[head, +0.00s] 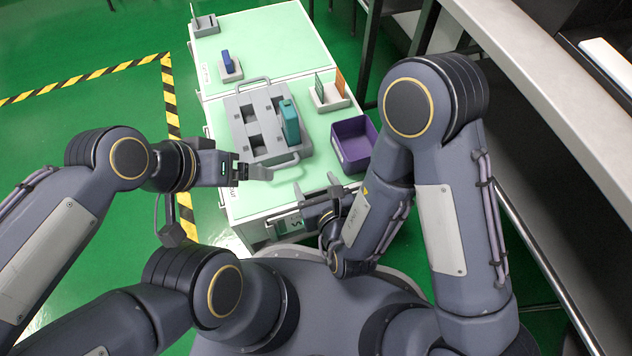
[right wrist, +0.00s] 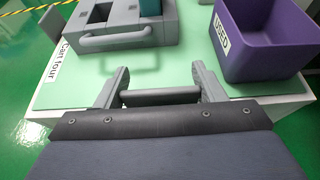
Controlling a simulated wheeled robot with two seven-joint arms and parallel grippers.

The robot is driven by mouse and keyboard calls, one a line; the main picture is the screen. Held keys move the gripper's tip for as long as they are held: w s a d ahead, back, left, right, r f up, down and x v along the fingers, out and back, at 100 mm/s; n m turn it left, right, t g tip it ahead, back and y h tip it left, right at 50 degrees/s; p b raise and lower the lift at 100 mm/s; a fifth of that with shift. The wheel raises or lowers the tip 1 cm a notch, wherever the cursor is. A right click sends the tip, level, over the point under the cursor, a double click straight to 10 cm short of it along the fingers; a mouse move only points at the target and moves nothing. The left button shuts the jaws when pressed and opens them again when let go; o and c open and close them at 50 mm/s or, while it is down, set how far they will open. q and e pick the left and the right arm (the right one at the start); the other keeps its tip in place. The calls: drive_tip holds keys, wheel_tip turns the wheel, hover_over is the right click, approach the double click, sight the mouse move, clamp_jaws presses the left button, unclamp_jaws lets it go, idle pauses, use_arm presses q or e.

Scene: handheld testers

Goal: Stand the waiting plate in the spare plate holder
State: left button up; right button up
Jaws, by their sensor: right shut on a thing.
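Two upright plates, one orange (head: 340,82) and one green (head: 319,86), show at a light grey slotted holder (head: 331,103) on the right side of the cart top. Another grey holder (head: 205,27) stands at the far left corner; a thin dark upright part shows on it. I cannot tell which plate is the waiting one. My right gripper (head: 316,188) is at the cart's near edge, fingers apart, shut on a grey bar (right wrist: 160,96) that spans between them in the right wrist view. My left gripper (head: 256,172) is beside the grey tray's near handle; its jaw gap is unclear.
A grey tray (head: 245,103) with square pockets and two handles holds a teal tester (head: 290,122). A blue tester (head: 226,61) stands in a small stand. A purple USED bin (head: 352,145) is at the right. Bare green cart top (head: 270,40) lies at the back. A bench edges the right.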

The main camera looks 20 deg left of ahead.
drive_tip(key=shift+f, duration=1)
drive_tip(key=o, duration=1.6)
drive_tip(key=shift+s, duration=0.1)
drive_tip(key=v, duration=0.7)
drive_tip(key=shift+s+d+r, duration=0.15)
drive_tip(key=shift+s+d, duration=0.05)
